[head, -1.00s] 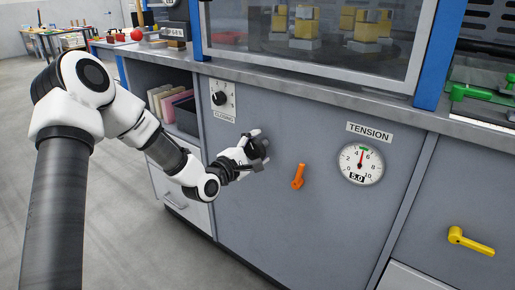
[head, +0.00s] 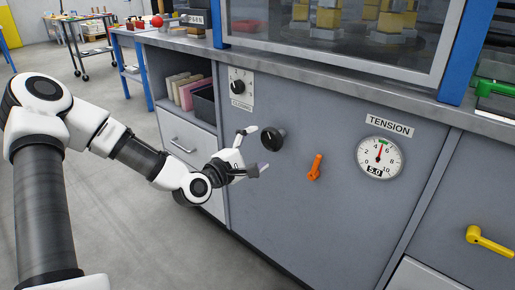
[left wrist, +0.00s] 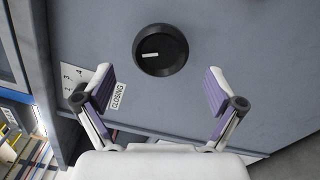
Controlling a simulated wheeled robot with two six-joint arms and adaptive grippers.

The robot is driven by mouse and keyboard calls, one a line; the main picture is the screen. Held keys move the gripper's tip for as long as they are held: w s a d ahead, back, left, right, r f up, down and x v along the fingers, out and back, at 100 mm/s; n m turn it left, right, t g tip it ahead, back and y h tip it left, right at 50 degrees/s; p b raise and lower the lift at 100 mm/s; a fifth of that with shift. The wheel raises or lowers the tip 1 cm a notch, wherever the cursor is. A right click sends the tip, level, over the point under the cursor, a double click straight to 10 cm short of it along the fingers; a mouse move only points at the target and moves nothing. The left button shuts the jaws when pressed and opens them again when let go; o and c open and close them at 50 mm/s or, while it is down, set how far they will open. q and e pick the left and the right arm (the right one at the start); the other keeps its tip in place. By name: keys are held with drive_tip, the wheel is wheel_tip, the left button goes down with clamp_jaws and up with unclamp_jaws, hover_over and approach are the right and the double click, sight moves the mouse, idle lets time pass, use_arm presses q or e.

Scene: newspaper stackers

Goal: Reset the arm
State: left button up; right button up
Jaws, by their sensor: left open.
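My left gripper (head: 256,151) is open and empty in front of the grey cabinet panel (head: 300,220), to the left of a black knob (head: 273,138). In the left wrist view the gripper (left wrist: 160,92) has its two purple-padded fingers spread wide. There the black knob (left wrist: 161,50) with a white mark lies beyond the fingertips, apart from them. My right gripper is in neither view.
An orange lever (head: 315,167) and a tension gauge (head: 380,157) reading 5.0 are right of the knob. A closing dial (head: 237,87) is up left. A yellow handle (head: 488,241) is far right. Open floor lies left.

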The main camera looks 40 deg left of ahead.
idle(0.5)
use_arm(q)
drive_tip(key=s+d+f+m+g+h, duration=0.1)
drive_tip(key=s+d+f+m+g, duration=0.2)
drive_tip(key=f, duration=0.6)
drive_tip(key=s+d+f+m+g, duration=0.2)
drive_tip(key=s+d+f+g, duration=0.25)
drive_tip(key=f, duration=0.55)
drive_tip(key=s+d+f+m+g+h, duration=0.1)
drive_tip(key=s+d+f+m+g, duration=0.15)
drive_tip(key=d+f, duration=0.45)
drive_tip(key=s+d+f+m+g+y, duration=0.1)
drive_tip(key=s+f+m+g, duration=0.25)
drive_tip(key=s+f, duration=0.4)
drive_tip(key=s+f+m+g+y, duration=0.1)
drive_tip(key=s+f+m+g, duration=0.3)
drive_tip(key=s, duration=0.6)
drive_tip(key=s+r+m+p, duration=0.1)
drive_tip(key=r+m+p, duration=0.2)
drive_tip(key=r+p, duration=1.3)
drive_tip(key=s+a+r+m+y+p, duration=0.1)
drive_tip(key=s+r+m+p, duration=0.1)
drive_tip(key=r+p, duration=1.4)
drive_tip(key=shift+a+r+m+p, duration=0.2)
drive_tip(key=shift+r+m+p, duration=0.1)
drive_tip(key=shift+m+p, duration=0.25)
drive_tip(key=shift+g, duration=0.25)
